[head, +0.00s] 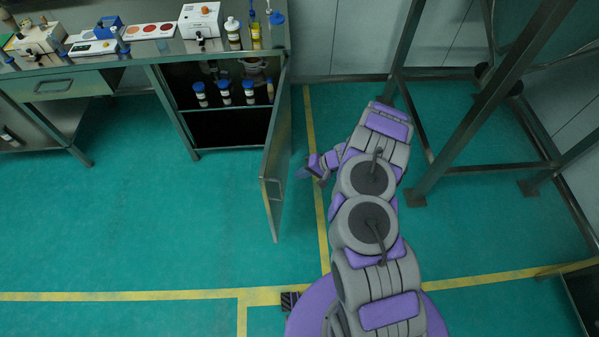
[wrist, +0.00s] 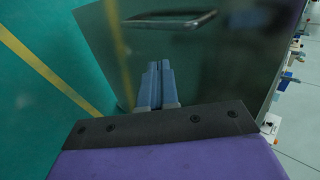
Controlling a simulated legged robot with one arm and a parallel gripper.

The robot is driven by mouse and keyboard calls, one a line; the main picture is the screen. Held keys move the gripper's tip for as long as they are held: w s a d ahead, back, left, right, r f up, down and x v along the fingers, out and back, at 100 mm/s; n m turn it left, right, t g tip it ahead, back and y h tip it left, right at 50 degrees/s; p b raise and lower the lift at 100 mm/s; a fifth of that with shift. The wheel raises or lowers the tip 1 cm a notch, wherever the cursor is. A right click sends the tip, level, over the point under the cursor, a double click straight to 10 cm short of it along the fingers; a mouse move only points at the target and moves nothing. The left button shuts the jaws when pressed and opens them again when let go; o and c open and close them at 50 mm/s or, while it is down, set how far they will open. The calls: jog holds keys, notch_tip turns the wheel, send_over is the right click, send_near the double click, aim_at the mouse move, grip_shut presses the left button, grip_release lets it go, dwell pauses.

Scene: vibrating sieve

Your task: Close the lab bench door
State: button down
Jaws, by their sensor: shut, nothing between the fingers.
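The lab bench door (head: 279,150) stands wide open, swung out from the right side of the bench cabinet (head: 230,108). Its handle (head: 272,183) is near its free edge. My gripper (head: 301,174) is just right of the door, on its outer face. In the wrist view, the fingers (wrist: 158,70) are together and empty, pointing at the door panel (wrist: 225,75). The handle also shows there (wrist: 170,19), beyond the fingertips and apart from them. I cannot tell whether the fingertips touch the panel.
Bottles (head: 225,92) stand on the cabinet shelf. The bench top (head: 150,60) holds instruments and more bottles. A drawer (head: 55,87) is at the left. A dark metal frame (head: 455,125) stands right of my arm. The green floor (head: 150,220) left of the door is clear.

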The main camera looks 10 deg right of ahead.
jog(key=w+a+f+b, duration=0.1)
jog(key=a+f, duration=0.3)
jog(key=a, duration=0.4)
jog(key=shift+w+a+f+b, duration=0.25)
jog(key=shift+w+f+b, duration=0.1)
jog(key=shift+w, duration=0.15)
